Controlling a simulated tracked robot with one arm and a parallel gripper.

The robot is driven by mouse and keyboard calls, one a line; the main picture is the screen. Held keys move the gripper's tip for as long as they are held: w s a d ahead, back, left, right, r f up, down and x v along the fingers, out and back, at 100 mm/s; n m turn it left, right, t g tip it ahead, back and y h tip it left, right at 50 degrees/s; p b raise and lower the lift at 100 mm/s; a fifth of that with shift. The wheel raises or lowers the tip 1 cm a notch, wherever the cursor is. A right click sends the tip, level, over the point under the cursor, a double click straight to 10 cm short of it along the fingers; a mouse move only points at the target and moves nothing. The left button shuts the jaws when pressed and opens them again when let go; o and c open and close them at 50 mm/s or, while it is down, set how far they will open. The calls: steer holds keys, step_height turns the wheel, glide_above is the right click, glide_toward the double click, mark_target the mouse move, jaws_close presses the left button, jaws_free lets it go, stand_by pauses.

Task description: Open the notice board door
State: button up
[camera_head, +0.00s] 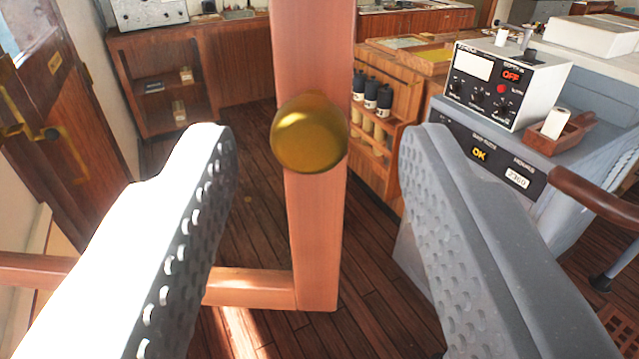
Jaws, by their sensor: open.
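A round brass knob (309,135) sits on the upright of a reddish wooden frame (315,235), which looks like the notice board door. A lower rail of the frame runs left from the foot of the upright. I can see the room through the frame, and its top is out of view. My gripper (318,150) is open and empty. Its left finger is brightly lit and its right finger is grey, one on each side of the knob and upright. Neither finger visibly touches the knob. How far the knob is beyond the fingertips is hard to tell.
At right stands a grey console (590,180) with a white instrument box (505,85) and a curved wooden handrail (595,195). A wooden rack (385,150) holds dark-capped bottles. A wooden door (60,110) is at left. Plank floor shows between them.

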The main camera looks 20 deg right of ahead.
steer(key=p+v, duration=0.2)
steer(key=v, duration=0.9)
